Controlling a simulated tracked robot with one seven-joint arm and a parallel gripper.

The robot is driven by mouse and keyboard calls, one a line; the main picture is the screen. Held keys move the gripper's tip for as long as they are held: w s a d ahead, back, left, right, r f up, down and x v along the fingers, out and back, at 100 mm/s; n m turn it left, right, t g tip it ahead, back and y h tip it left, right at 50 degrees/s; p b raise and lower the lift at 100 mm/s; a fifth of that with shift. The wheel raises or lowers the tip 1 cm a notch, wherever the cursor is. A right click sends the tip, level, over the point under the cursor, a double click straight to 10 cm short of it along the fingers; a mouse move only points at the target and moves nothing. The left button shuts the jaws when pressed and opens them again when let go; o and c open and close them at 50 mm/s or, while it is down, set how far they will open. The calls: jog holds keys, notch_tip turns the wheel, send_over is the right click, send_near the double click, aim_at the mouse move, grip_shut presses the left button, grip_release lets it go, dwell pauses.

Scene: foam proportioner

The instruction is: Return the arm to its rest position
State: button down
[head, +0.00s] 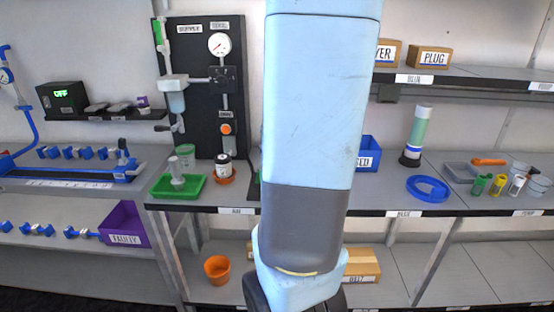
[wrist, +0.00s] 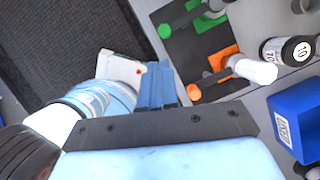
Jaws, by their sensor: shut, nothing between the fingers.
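My arm (head: 308,110), light blue with a dark grey section, hangs large across the middle of the head view. It hides part of the bench and wall behind it. My gripper does not show in the head view. In the wrist view my gripper (wrist: 160,85) shows as two blue fingers close together, shut with nothing held. Its fingertips point away from the camera, apart from the objects on the right.
A black gauge panel (head: 201,60) stands behind. An orange pot (head: 217,269) and a purple bin (head: 124,224) sit lower.

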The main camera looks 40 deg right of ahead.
jog(key=shift+s+d+r, duration=0.1)
jog(key=shift+s+r, duration=0.1)
jog(key=shift+r, duration=0.3)
